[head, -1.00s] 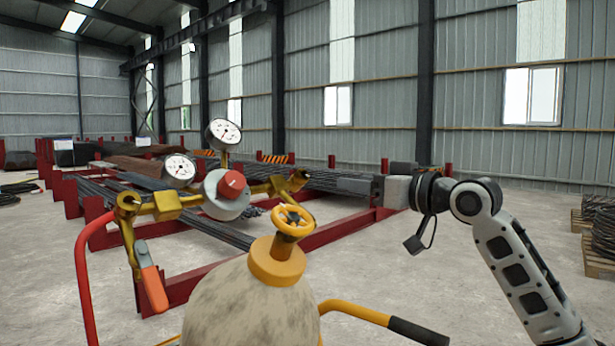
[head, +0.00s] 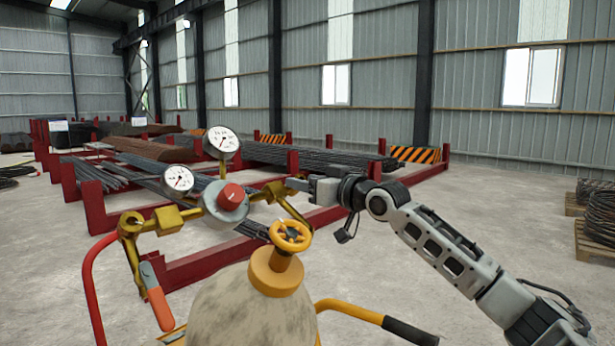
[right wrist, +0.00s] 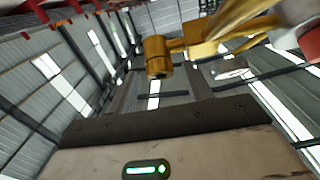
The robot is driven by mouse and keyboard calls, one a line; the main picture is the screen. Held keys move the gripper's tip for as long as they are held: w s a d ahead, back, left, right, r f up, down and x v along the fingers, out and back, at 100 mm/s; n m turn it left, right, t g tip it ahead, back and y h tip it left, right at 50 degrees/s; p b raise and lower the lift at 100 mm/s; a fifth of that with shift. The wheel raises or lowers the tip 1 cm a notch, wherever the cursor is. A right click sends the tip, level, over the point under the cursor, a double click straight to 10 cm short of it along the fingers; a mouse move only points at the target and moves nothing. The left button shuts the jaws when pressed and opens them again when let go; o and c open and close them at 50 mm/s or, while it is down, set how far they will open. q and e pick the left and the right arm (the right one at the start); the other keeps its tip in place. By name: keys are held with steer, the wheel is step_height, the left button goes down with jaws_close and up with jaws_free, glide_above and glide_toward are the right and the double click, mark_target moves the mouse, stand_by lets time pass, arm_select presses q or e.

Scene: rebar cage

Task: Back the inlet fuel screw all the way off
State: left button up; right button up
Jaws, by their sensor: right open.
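A round regulator with a red knob (head: 231,194) sits on brass pipework above a pale cylinder (head: 255,310). Two white dial gauges (head: 223,142) (head: 179,179) stand by it. A brass fitting (head: 273,192) extends right from the regulator. My right gripper (head: 296,184) is open and empty beside this fitting's right end, right of the red knob. In the right wrist view, a brass fitting end (right wrist: 157,56) shows ahead of the open jaws, and part of a red knob (right wrist: 311,45) shows at the right edge. I cannot tell which part is the inlet fuel screw. My left gripper is not in view.
A yellow handwheel (head: 291,236) tops the cylinder below my gripper. An orange-handled lever (head: 157,297) hangs at left. A yellow bar with a black grip (head: 408,330) juts out at lower right. Red racks with rebar (head: 300,155) stand behind.

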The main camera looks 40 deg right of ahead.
steer(key=c, duration=1)
steer(key=shift+o, duration=0.2)
